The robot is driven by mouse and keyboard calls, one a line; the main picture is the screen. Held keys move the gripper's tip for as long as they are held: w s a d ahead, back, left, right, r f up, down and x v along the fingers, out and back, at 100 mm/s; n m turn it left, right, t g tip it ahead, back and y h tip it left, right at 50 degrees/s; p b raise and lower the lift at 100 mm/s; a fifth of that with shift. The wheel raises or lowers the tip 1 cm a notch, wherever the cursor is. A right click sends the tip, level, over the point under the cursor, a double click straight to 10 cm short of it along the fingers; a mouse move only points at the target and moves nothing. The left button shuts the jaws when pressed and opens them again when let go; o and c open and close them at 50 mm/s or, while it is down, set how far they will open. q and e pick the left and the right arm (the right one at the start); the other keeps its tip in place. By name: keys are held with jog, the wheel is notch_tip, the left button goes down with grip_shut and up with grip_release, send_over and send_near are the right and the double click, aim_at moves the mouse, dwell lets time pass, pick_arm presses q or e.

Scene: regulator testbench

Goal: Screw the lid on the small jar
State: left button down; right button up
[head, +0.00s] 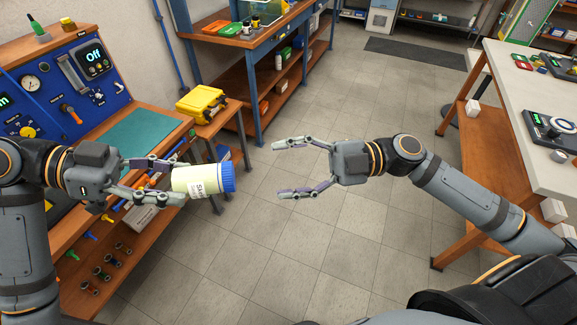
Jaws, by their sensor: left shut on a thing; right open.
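The small jar (194,180) is pale cream with a printed label and lies tipped sideways in the air. My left gripper (166,180) is shut on the jar's body from the left. The blue ribbed lid (228,177) sits at the jar's right end, pointing toward my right gripper; I cannot tell how tightly it is seated. My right gripper (286,168) is open and empty, its fingers pointing left toward the lid with a clear gap between them.
A wooden bench with a blue gauge panel (60,80) and green mat (140,135) is at left. A yellow case (201,103) sits on a low stand behind the jar. A white-topped table (520,100) stands at right. The tiled floor between is open.

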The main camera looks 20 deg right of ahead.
aim_at(234, 176)
jog(key=shift+a, duration=0.1)
jog(key=shift+w+a+r, duration=0.1)
jog(key=shift+w+a, duration=0.05)
jog(key=shift+a, duration=1.15)
jog(key=shift+w+a+f, duration=0.1)
jog(key=shift+w+a, duration=0.05)
jog(key=shift+a, duration=1.2)
jog(key=shift+w+a+r, duration=0.1)
jog(key=shift+w+a, duration=0.05)
jog(key=shift+a, duration=1.15)
